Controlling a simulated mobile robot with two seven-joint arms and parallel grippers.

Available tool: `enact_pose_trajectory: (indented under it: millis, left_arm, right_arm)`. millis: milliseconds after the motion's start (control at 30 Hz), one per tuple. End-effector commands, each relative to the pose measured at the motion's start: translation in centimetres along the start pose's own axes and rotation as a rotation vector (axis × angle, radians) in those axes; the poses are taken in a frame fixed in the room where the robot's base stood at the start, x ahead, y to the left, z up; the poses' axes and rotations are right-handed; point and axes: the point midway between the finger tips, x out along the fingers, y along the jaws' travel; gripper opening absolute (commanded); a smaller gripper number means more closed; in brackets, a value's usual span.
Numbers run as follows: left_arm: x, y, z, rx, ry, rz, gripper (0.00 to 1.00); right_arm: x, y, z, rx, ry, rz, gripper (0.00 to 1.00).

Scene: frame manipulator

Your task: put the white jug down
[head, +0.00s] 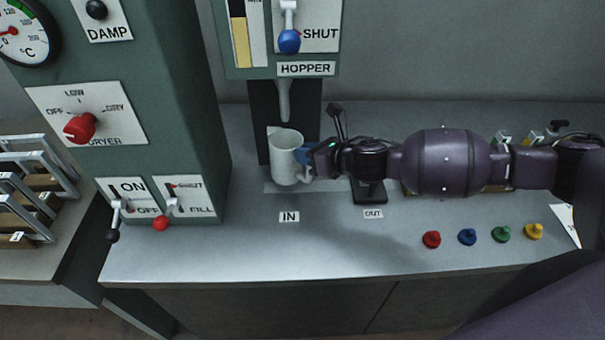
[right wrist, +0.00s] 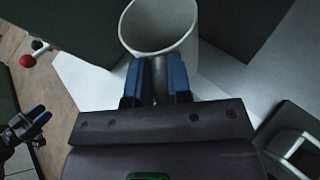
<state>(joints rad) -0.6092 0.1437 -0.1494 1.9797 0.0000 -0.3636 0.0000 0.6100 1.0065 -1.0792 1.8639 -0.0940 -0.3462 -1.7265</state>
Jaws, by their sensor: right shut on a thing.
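The white jug (head: 286,160) is upright below the hopper spout (head: 284,100), over the pale plate behind the IN label (head: 289,217). I cannot tell whether its base touches the plate. My right gripper (head: 306,156) reaches in from the right and is shut on the jug's handle side. In the right wrist view the jug (right wrist: 160,28) shows its open rim, with the blue fingers (right wrist: 158,80) closed at its near side; the fingers mostly hide the handle. My left gripper (right wrist: 40,118) appears small at the left of the right wrist view, its opening unclear.
The green dryer housing (head: 190,110) stands left of the jug. A black stand (head: 369,190) is behind the OUT label, under my right arm. Red (head: 432,240), blue (head: 467,237), green (head: 501,233) and yellow (head: 534,231) knobs line the front right. The front-left counter is clear.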

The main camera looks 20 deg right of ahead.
Motion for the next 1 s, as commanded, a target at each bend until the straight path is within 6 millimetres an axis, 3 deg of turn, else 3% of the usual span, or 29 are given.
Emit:
enact_pose_trajectory:
  millis: [500,767,800,933,1000]
  left_arm:
    - [0.3,0.1,0.0,-0.001,0.006,0.001,0.43]
    - [0.4,0.2,-0.2,-0.001,0.009,0.002,0.43]
    - [0.4,0.2,-0.2,-0.001,0.009,0.002,0.43]
    - [0.4,0.2,-0.2,-0.001,0.010,0.002,0.43]
    - [0.4,0.2,-0.2,-0.001,0.010,0.002,0.43]
  right_arm:
    - [2.0,-0.8,-4.7,0.003,0.000,-0.001,0.00]
    - [2.2,-1.0,-5.2,-0.002,-0.002,0.000,0.00]
    - [2.2,-1.0,-5.2,-0.001,-0.001,-0.001,0.23]
    - [2.2,-1.0,-5.2,-0.001,-0.001,-0.001,0.43]
    - [2.2,-1.0,-5.2,-0.001,-0.001,-0.001,0.45]
